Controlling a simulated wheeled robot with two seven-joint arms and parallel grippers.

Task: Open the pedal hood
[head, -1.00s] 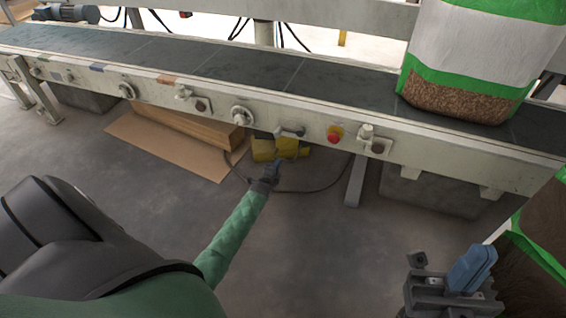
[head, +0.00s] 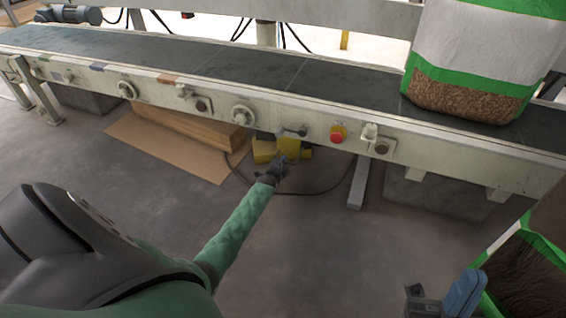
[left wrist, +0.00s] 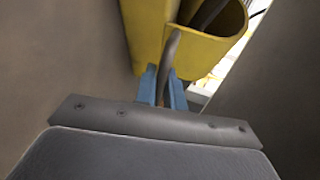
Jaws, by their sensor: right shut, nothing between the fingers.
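The yellow foot pedal with its hood (head: 264,151) sits on the floor under the conveyor. My left gripper (head: 282,168) reaches down to its front side and partly covers it. In the left wrist view the yellow housing (left wrist: 150,32) fills the top middle, with a dark rounded opening at its right. The two blue fingers of my left gripper (left wrist: 163,88) stand apart just below it. A grey curved bar or cable (left wrist: 170,55) runs between them into the opening; I cannot tell if they touch it. My right gripper (head: 464,297) is shut at the bottom right, partly cut off.
The conveyor frame (head: 210,108) with knobs and a red button (head: 337,134) runs above the pedal. A cardboard sheet (head: 150,145) lies left of it. A dark cable (head: 310,192) loops on the floor. A support leg (head: 359,182) stands right. A pellet bag (head: 468,60) stands on the belt.

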